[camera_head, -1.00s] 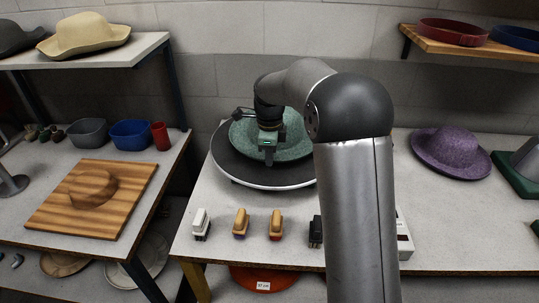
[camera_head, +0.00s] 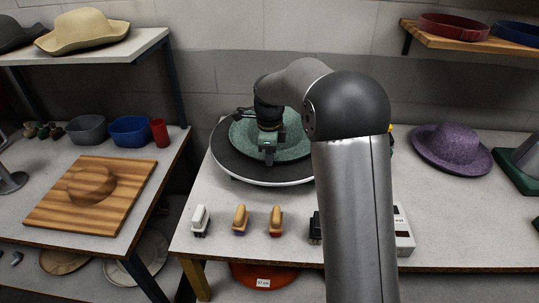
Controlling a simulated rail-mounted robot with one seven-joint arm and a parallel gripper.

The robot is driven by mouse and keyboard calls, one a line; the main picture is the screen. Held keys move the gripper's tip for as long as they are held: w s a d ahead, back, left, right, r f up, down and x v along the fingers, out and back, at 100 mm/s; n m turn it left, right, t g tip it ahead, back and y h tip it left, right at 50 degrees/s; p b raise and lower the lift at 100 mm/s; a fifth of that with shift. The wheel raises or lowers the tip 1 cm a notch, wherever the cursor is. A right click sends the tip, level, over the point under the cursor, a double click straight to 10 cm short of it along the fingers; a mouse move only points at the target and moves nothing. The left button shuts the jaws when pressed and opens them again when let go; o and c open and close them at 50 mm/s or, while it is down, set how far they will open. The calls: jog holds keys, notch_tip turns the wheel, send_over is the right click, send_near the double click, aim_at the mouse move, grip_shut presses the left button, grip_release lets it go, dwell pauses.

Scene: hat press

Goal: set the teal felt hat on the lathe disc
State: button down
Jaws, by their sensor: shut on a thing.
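The teal felt hat (camera_head: 292,147) is over the dark lathe disc (camera_head: 229,161) with the pale rim, in the middle of the table. My gripper (camera_head: 268,157) is shut on the hat from above. My arm hides the right side of the hat and of the disc. I cannot tell whether the hat touches the disc or hangs just above it.
Several brushes (camera_head: 240,219) stand along the table's front edge, with a white box (camera_head: 403,235) partly behind my arm. A purple hat (camera_head: 451,148) lies to the right. A wooden board (camera_head: 120,205) is on the left table. Bare table lies between the disc and the brushes.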

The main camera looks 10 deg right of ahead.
jog(key=c, duration=1.4)
grip_release()
jog(key=shift+c, duration=0.2)
notch_tip(320, 180, up, 17)
jog(key=s+d+f+n, duration=0.1)
jog(key=s+f+n, duration=0.4)
jog(key=s, duration=0.6)
jog(key=s+d+f+n, duration=0.1)
jog(key=s+f+n, duration=0.4)
jog(key=s+n, duration=0.4)
jog(key=s+d+f+n, duration=0.2)
jog(key=s+f+n, duration=0.3)
jog(key=s, duration=0.8)
jog(key=shift+s+f+n+t, duration=0.3)
jog(key=shift+s+f+n, duration=0.1)
jog(key=shift+n, duration=0.7)
